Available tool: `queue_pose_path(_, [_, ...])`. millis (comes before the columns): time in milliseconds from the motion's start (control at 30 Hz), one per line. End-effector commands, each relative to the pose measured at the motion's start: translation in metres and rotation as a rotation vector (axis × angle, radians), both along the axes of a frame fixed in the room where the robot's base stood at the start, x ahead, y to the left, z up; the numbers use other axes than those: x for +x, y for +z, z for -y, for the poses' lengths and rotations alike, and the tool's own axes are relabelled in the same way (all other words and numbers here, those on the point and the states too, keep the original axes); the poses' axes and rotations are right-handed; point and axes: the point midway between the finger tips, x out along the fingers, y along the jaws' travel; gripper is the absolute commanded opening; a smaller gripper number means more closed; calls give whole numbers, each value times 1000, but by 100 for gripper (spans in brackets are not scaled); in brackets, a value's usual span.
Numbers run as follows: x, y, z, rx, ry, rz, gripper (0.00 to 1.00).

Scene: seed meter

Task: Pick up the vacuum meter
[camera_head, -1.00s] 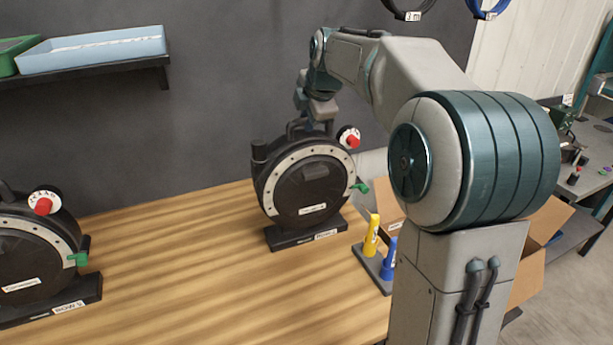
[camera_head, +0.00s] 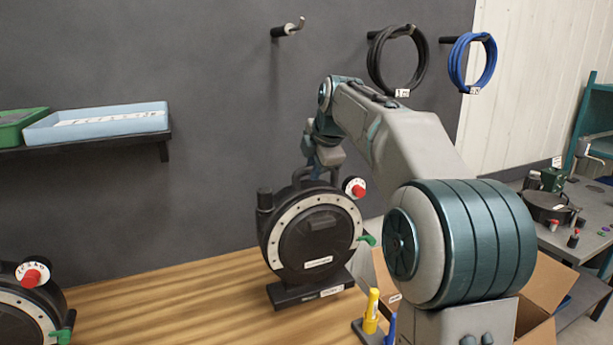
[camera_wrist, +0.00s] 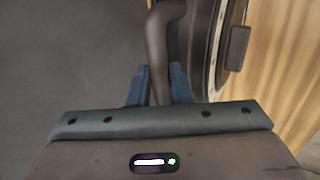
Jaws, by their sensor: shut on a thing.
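The vacuum meter (camera_head: 314,243) is a black round housing on a flat foot, with a pale bolted ring, a red knob at its upper right and a green lever at its right side. My gripper (camera_head: 320,168) is above it, shut on the loop handle at its top. In the wrist view, the two blue fingers of my gripper (camera_wrist: 160,85) press the dark handle (camera_wrist: 163,35) from both sides. The meter hangs upright, its foot seemingly a little above the wooden bench. The gap under the foot is hard to see.
A similar meter (camera_head: 30,312) stands at the left, partly cut off. An open cardboard box (camera_head: 560,262) is beyond my arm. The bench (camera_head: 190,305) between the meters is clear.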

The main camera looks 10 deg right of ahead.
Motion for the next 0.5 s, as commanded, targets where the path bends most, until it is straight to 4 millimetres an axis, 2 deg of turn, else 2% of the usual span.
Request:
queue_pose_path(33, [3, 8, 6, 1, -2, 9, 0])
queue_pose_path(300, [18, 34, 45, -1, -3, 11, 0])
queue_pose_path(500, [27, 48, 66, 0, -1, 10, 0])
